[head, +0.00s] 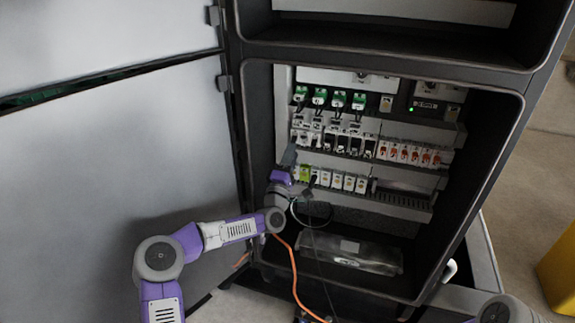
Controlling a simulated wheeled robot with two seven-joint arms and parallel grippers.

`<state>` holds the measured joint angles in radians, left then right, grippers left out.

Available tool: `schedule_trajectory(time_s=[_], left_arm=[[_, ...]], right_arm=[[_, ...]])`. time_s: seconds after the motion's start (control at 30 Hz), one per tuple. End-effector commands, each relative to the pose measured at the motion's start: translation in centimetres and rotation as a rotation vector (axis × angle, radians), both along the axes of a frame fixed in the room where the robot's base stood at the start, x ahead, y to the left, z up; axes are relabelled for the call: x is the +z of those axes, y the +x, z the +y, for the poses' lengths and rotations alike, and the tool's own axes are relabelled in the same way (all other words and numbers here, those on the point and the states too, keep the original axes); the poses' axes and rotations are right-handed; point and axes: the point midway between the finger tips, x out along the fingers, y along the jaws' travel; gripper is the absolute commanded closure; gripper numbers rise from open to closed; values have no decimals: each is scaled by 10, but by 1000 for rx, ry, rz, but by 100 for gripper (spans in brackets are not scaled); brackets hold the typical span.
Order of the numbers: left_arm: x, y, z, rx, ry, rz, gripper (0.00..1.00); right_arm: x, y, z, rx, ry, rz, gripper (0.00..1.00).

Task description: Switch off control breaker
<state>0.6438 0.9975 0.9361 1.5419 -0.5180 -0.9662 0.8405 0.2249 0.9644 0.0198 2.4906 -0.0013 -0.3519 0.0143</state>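The open cabinet holds rows of small devices. The middle row has white and black breakers (342,143) on the left and orange-marked units (409,154) on the right. I cannot tell which one is the control breaker, or its lever position. My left arm reaches in from the left, and my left gripper (289,157) is at the left end of the rows, beside the breakers. It looks small and dark, and I cannot see whether its fingers are apart or touching anything. My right gripper is not in view.
Green connectors (338,98) line the top row, and yellow-green and white terminals (335,181) sit in a lower row. An orange cable (292,272) hangs out over the cabinet's lower edge. The open grey door (95,190) stands left. A yellow object (560,272) is at far right.

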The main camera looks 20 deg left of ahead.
Motion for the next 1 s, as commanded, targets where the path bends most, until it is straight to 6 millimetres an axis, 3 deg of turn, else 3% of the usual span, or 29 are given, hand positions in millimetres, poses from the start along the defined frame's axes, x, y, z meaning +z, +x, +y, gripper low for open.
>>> schedule_trajectory(time_s=[0.33,0.77,0.87,1.0], left_arm=[[-17,-37,1,0,1,0,65],[-20,-42,1,0,1,1,65],[-29,-42,-9,-17,24,34,65],[-73,-49,-49,-89,127,182,65]], right_arm=[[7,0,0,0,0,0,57],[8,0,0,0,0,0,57],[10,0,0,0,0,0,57],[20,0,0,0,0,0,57]])
